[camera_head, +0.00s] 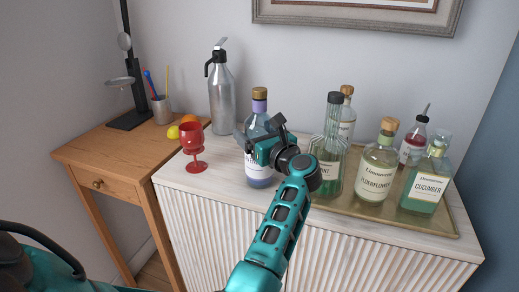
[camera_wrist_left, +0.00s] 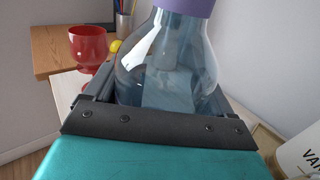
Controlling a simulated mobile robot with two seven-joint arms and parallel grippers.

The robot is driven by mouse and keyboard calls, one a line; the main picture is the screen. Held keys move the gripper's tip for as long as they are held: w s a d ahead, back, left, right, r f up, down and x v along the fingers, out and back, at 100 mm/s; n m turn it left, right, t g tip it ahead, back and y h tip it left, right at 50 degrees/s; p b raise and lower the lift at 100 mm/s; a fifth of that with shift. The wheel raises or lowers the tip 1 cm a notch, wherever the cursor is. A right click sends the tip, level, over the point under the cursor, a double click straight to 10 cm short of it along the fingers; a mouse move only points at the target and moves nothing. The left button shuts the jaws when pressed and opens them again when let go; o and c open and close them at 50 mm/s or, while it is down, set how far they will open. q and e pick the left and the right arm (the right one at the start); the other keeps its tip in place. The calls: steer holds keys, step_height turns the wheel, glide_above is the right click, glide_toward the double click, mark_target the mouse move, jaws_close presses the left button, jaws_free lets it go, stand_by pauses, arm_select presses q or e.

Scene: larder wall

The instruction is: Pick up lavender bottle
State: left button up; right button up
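The lavender bottle (camera_head: 259,108) is clear glass with a purple neck band, a cork top and bluish-violet liquid low down. It stands upright on the white cabinet, left of the tray. My left gripper (camera_head: 262,143) is at its upper body, in front of part of it. In the left wrist view the bottle (camera_wrist_left: 168,62) rises between the two dark fingers (camera_wrist_left: 168,100), one on each side. Whether the fingers press on the glass or leave small gaps cannot be told. Its base and label are hidden in that view. My right gripper is not in view.
A tray (camera_head: 395,217) with several bottles stands close on the right. A red goblet (camera_head: 192,140) is close on the left, and a metal siphon (camera_head: 222,100) behind left. A wooden desk (camera_head: 115,150) holds fruit, a pen cup and a lamp.

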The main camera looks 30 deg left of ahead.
arm_select(q)
steer(key=c, duration=1)
steer(key=shift+r, duration=0.2)
steer(key=shift+c, duration=0.7)
